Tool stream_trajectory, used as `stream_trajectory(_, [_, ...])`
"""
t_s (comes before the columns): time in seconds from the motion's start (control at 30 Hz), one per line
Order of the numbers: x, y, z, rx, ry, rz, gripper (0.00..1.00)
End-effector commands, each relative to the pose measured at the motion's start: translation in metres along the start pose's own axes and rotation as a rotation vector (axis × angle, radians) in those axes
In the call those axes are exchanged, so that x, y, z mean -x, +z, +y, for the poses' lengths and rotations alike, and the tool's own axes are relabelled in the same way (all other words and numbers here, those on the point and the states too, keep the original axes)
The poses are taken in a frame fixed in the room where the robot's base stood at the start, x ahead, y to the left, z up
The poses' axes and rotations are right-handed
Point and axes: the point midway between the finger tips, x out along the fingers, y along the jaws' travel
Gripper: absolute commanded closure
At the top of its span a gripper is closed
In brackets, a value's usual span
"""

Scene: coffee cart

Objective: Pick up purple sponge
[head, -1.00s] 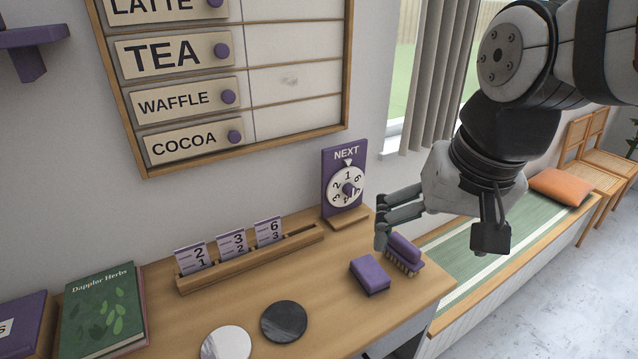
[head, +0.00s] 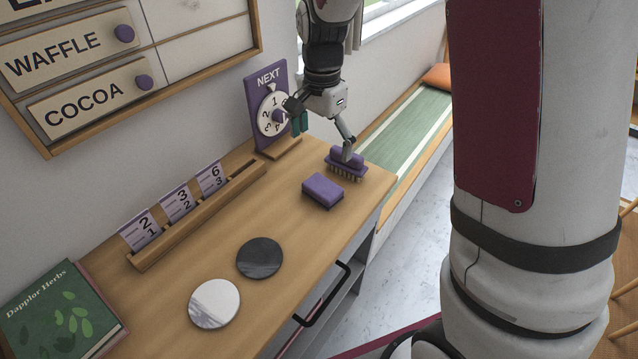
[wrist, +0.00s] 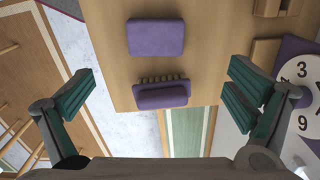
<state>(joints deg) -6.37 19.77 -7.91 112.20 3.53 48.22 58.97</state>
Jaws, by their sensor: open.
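The purple sponge (head: 323,188) is a flat block with a dark underside, lying on the wooden counter near its right end. It also shows in the wrist view (wrist: 156,37) at the top middle. A purple-backed brush (head: 346,164) with bristles lies just beyond it, apart from it; in the wrist view the brush (wrist: 161,95) is nearer my gripper. My gripper (head: 322,131) is open and empty above the counter's far end, near the brush. In the wrist view its green fingertips (wrist: 158,97) are spread wide, on either side of the brush.
A purple "NEXT" dial stand (head: 266,107) is close to my gripper on the left. A wooden card rack (head: 200,215), a dark disc (head: 260,258), a pale disc (head: 215,304) and a green book (head: 62,315) are on the counter (head: 300,240). A green-matted bench (head: 409,123) lies beyond.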

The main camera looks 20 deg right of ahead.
Motion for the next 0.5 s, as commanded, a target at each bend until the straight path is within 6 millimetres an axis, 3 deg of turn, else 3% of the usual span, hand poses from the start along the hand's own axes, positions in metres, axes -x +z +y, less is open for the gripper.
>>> stream_trajectory(0.3, [-0.058, 0.001, 0.002, 0.000, 0.004, -0.003, 0.02])
stream_trajectory(0.5, [-0.075, 0.001, 0.002, 0.001, 0.001, -0.002, 0.02])
